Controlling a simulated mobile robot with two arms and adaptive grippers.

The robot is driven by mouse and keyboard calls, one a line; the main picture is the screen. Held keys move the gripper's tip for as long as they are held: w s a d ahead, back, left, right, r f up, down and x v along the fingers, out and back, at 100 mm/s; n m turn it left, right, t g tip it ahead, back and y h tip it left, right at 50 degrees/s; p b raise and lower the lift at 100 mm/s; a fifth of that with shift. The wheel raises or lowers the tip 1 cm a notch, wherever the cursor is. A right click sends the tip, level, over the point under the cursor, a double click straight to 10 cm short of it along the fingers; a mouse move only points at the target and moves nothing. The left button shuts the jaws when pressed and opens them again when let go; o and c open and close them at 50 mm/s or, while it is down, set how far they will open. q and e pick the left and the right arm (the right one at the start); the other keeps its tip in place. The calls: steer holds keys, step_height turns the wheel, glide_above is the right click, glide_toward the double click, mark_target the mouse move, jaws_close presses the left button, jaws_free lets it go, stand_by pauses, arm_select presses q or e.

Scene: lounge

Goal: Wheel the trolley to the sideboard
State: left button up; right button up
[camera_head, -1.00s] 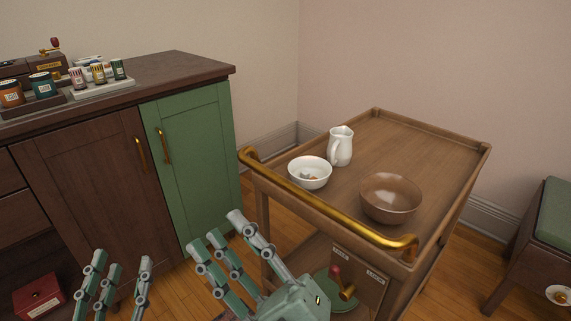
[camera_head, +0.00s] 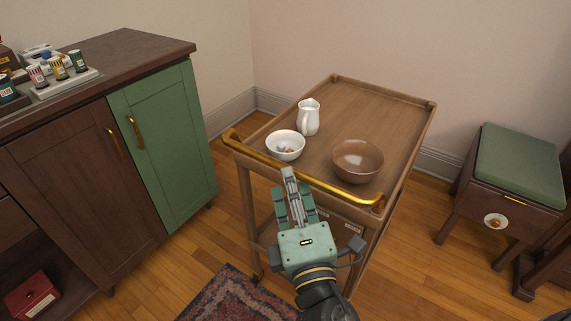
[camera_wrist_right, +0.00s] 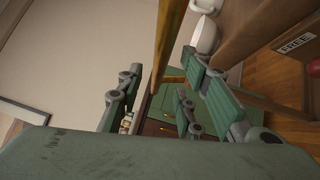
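The wooden trolley (camera_head: 385,103) stands right of the sideboard, with a gap of floor between them. Its brass handle bar (camera_head: 258,157) faces me and also shows in the right wrist view (camera_wrist_right: 168,40). My right gripper (camera_head: 291,190) is at the middle of the bar. In the right wrist view its fingers (camera_wrist_right: 160,92) are spread on both sides of the bar, not closed on it. Contact is unclear. The sideboard (camera_head: 150,47) has a dark top, brown doors and a green door. My left gripper is out of view.
On the trolley top are a white bowl (camera_head: 285,146), a white jug (camera_head: 308,117) and a brown bowl (camera_head: 357,161). A patterned rug (camera_head: 225,295) lies in front. A green-topped stool (camera_head: 520,165) stands at right. The wall is behind the trolley.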

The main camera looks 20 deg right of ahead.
steer(key=w, duration=0.5)
steer(key=shift+d+r, duration=0.3)
jaws_close()
